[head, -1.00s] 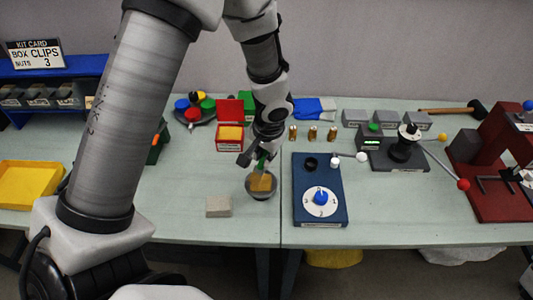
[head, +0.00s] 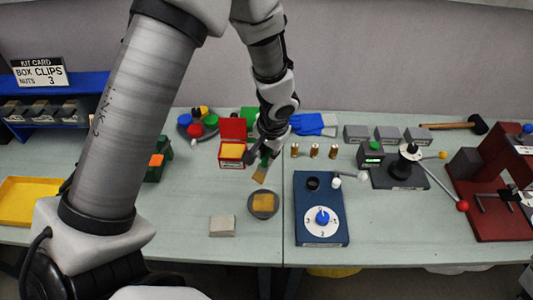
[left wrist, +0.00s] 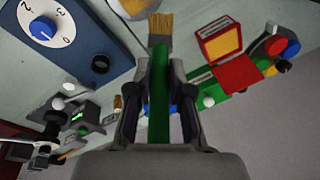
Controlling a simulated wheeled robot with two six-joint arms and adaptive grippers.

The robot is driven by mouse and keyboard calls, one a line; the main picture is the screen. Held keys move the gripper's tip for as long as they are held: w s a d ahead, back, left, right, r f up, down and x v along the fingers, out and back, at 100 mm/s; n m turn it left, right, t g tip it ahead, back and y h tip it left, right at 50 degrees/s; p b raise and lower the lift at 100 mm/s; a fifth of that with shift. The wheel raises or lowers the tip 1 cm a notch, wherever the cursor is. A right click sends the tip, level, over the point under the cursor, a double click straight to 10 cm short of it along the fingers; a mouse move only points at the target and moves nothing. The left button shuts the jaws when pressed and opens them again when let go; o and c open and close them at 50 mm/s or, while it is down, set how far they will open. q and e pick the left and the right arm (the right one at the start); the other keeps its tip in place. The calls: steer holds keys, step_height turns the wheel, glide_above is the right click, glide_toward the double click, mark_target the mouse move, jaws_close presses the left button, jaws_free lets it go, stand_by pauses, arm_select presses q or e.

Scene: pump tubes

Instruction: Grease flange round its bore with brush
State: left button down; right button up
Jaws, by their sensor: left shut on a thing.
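My left gripper (head: 264,153) is shut on the green handle of a brush, and the handle also shows between the fingers in the left wrist view (left wrist: 159,100). The brush's tan bristles (head: 260,174) point down and hang just above and behind a dark bowl (head: 250,211) with yellow-orange stuff in it. In the left wrist view the bristles (left wrist: 160,24) stick out past the fingertips, with the bowl's edge (left wrist: 130,7) beside them. I cannot tell for sure which thing is the flange. A dark ring (head: 312,184) sits on a blue plate (head: 308,231). My right gripper is not in view.
A pale block (head: 222,226) lies left of the bowl. An open red box (head: 233,163) with yellow contents stands behind. Small brass pieces (head: 314,151), grey blocks (head: 388,134) and a lever device (head: 403,165) are farther right.

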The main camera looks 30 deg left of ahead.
arm_select(q)
step_height(320, 180, up, 2)
steer(key=shift+p, duration=0.65)
steer(key=shift+s+r, duration=0.1)
steer(key=shift+r, duration=0.25)
steer(key=shift+f, duration=0.1)
steer(key=shift+f+b, duration=0.55)
steer(key=shift+f, duration=0.05)
steer(key=shift+r, duration=0.1)
